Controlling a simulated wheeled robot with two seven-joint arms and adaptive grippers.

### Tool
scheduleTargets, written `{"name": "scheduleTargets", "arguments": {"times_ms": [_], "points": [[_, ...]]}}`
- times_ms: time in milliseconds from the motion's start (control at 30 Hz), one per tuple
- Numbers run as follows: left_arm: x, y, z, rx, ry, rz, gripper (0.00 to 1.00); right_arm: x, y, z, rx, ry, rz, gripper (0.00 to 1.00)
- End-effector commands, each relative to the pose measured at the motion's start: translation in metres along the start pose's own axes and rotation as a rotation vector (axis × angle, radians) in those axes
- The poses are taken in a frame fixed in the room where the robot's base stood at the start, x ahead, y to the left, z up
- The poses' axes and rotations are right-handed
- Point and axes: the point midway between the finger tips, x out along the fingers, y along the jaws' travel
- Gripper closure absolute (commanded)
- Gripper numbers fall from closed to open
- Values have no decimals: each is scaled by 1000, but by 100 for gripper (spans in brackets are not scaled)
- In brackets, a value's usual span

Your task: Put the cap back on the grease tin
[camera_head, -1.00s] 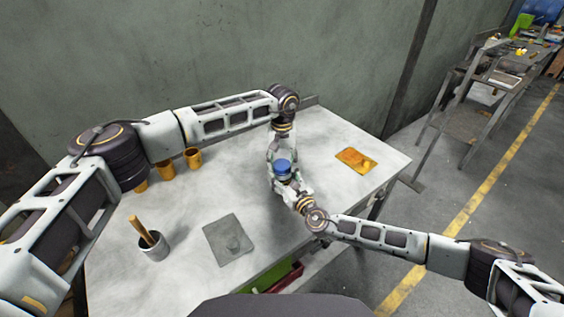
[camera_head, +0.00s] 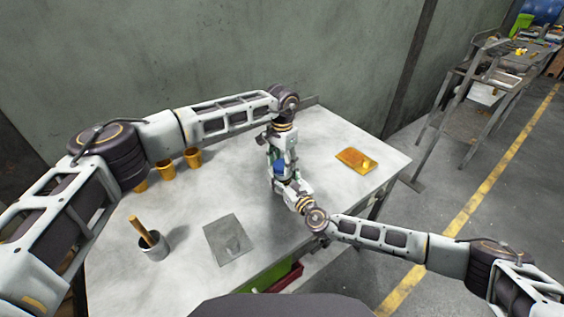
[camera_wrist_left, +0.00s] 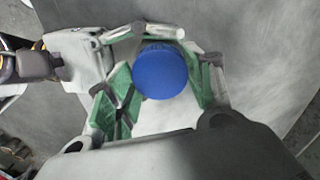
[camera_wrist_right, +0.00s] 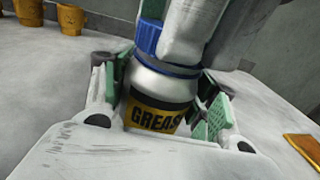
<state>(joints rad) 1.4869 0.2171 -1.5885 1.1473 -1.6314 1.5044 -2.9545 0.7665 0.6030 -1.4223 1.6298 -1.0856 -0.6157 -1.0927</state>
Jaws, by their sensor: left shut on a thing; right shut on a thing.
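The grease tin (camera_wrist_right: 158,110) is white with a yellow and black label and a blue band near its top. It stands upright in the right wrist view between the green pads of my right gripper (camera_wrist_right: 165,108), which is shut on it. The round blue cap (camera_wrist_left: 160,70) is between the fingers of my left gripper (camera_wrist_left: 158,82), which is shut on it. In the right wrist view the cap (camera_wrist_right: 149,37) is at the top of the tin, partly hidden by a left finger. I cannot tell whether it is seated. In the head view the cap (camera_head: 279,168) is mostly hidden.
A grey mat (camera_head: 225,240) lies on the pale table (camera_head: 200,285). A metal cup (camera_head: 153,250) holding a wooden handle stands to its left. Several brass cups (camera_head: 166,170) stand at the back left. An orange tray (camera_head: 357,160) lies on the right. Table between is clear.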

Motion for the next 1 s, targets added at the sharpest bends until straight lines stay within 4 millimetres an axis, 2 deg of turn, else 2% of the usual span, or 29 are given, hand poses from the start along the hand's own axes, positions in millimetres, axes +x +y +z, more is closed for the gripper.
{"name": "scheduleTargets", "arguments": {"times_ms": [267,300,467,800,1000], "points": [[-1,-1,0,3,1,-1,67,0,-1,-1,0,2,-2,100],[-1,-1,0,3,1,-1,45,0,-1,-1,0,2,-2,100],[-1,-1,0,2,1,-1,26,0,-1,-1,0,2,-2,100],[-1,0,0,2,0,0,26,0,-1,-1,0,2,-1,100],[-13,0,0,2,0,0,26,0,-1,-1,0,2,-1,100]]}}
